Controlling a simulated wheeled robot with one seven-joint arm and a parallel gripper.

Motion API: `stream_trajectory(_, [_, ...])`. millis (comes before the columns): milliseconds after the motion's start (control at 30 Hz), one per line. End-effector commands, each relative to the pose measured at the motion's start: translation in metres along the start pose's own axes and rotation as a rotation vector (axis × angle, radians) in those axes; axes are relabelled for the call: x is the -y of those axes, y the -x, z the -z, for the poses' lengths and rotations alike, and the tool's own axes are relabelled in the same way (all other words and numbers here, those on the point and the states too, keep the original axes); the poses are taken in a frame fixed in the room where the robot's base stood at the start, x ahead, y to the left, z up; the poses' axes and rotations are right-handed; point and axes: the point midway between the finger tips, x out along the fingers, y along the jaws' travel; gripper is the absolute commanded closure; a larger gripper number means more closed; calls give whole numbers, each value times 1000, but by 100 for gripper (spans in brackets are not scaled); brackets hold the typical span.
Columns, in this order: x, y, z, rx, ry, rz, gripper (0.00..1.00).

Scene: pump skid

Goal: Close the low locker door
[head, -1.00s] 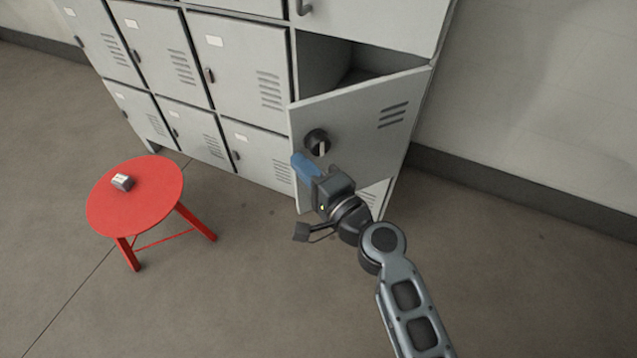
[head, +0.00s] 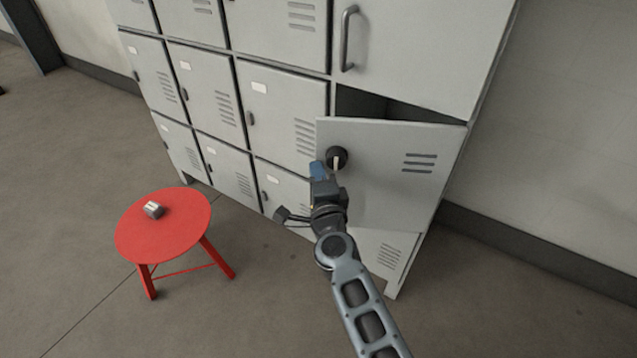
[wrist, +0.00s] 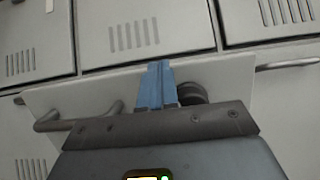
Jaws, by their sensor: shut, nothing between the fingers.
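The low locker door (head: 392,178) is a grey panel with three vent slots and a round black knob (head: 337,158) near its free left edge. It stands partly open, hinged at the right, with a dark gap above it. My gripper (head: 318,170) has blue fingers that are shut and empty. In the head view it is at the door's free edge, just left of and below the knob. In the wrist view the fingers (wrist: 157,84) overlap the pale door panel (wrist: 225,78), beside the dark knob (wrist: 192,93). I cannot tell whether they touch the door.
Shut grey lockers (head: 285,110) stand left of the door, and a large panel with a bar handle (head: 347,38) is above it. A red stool (head: 190,225) with a small grey object (head: 154,210) stands at the left.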

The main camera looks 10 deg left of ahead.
Motion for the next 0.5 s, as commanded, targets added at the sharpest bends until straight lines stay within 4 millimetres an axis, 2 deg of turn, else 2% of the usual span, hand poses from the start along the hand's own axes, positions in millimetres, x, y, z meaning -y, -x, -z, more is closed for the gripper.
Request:
stream_trajectory(400, [-3, -64, 15, -213, -1, 0, 100])
stream_trajectory(500, [-3, -75, 21, -209, 0, 0, 100])
